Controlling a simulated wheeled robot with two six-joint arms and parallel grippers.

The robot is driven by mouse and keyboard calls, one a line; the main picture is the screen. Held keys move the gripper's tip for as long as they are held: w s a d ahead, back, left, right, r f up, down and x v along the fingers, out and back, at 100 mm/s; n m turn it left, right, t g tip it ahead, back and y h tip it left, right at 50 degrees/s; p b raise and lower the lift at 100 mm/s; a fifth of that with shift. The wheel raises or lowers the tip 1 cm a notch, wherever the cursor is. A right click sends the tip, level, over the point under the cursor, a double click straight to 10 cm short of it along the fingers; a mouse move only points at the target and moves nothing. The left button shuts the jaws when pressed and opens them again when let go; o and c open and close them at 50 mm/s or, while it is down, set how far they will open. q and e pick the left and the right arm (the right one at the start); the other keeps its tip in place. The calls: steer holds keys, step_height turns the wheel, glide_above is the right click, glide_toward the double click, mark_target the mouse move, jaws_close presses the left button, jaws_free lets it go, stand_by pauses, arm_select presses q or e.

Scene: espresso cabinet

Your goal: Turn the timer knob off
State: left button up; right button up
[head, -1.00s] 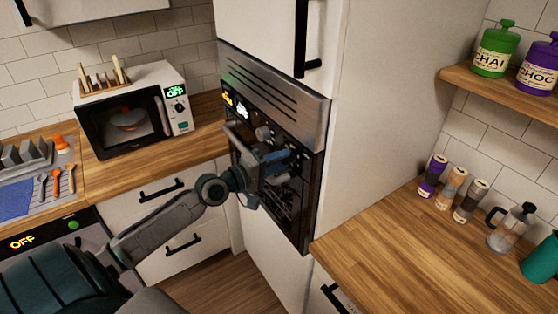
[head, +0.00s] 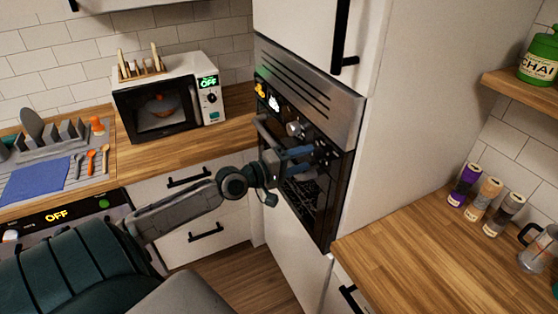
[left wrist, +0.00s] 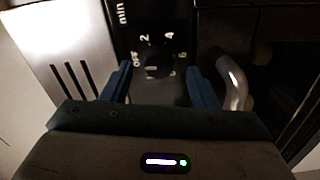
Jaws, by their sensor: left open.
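The timer knob (left wrist: 157,66) is a dark round knob on a black panel, ringed by the marks OFF, 2, 4 and 6, with "min" beside it. A small light mark shows on it, but I cannot tell its setting for sure. My left gripper (left wrist: 163,82) is open, with one blue finger on each side of the knob in the left wrist view. I cannot tell whether the fingers touch it. In the head view my left gripper (head: 304,154) is at the front of the built-in oven (head: 336,190) and hides part of its controls. My right gripper is not in view.
The oven's curved handle (left wrist: 235,84) is close to the right finger in the left wrist view. A microwave (head: 160,107) reading OFF stands on the left counter. The right wooden counter (head: 430,255) has free room, with several jars at its back.

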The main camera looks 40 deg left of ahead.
arm_select(q)
steer(key=p+v, duration=0.2)
steer(key=v, duration=0.6)
steer(key=shift+s, duration=0.4)
steer(key=shift+a, duration=0.2)
steer(key=shift+f, duration=0.1)
